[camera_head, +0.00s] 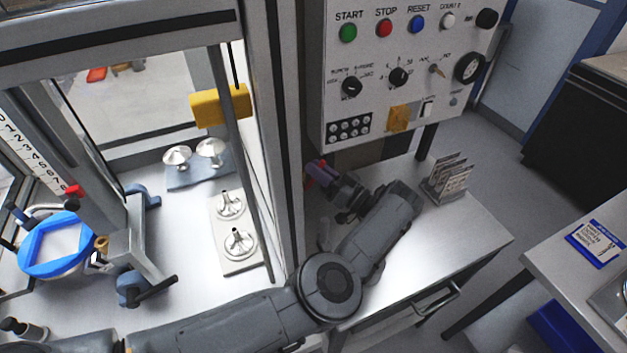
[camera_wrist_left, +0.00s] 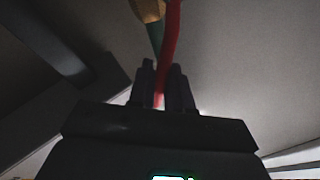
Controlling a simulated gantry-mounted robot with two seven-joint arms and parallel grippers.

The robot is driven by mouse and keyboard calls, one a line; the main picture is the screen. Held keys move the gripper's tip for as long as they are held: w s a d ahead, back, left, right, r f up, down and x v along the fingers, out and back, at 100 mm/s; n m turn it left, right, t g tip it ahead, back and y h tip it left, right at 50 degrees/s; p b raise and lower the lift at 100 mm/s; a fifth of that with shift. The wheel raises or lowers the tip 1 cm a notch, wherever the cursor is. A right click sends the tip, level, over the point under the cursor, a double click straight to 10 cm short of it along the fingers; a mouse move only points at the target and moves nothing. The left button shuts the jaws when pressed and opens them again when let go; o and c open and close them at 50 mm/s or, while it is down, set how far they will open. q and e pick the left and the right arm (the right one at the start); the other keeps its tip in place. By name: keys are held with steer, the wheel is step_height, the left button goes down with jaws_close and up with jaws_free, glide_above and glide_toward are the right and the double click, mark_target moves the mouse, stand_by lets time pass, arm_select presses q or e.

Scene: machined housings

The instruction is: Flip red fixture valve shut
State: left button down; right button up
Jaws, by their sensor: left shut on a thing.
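The red valve lever (camera_wrist_left: 171,35) shows in the left wrist view as a long red handle, running down beside a brass-coloured fitting (camera_wrist_left: 147,9) with a teal part below it. My left gripper (camera_wrist_left: 161,88) is shut on the lower part of the lever, one finger on each side. In the head view my left gripper (camera_head: 326,178) is under the control panel, just right of the machine's door post. A little red and purple shows at its tip there; the valve body is mostly hidden. My right gripper is not in view.
The control panel (camera_head: 408,75) hangs close above my left gripper, and the door post stands just left of it. A rack of plates (camera_head: 447,180) stands on the bench to the right. Inside the machine are a plate with two round parts (camera_head: 236,265) and a blue ring (camera_head: 28,268).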

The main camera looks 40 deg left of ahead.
arm_select(q)
steer(key=shift+w+d+f+m+t+y+b, duration=0.2)
steer(key=shift+w+f+m+t+y+b, duration=0.15)
steer(key=shift+m+b, duration=0.45)
steer(key=shift+r, duration=0.1)
steer(key=c, duration=1.3)
jaws_free()
steer(key=shift+d+f, duration=0.15)
steer(key=shift+f, duration=0.05)
steer(key=shift+v, duration=3.55)
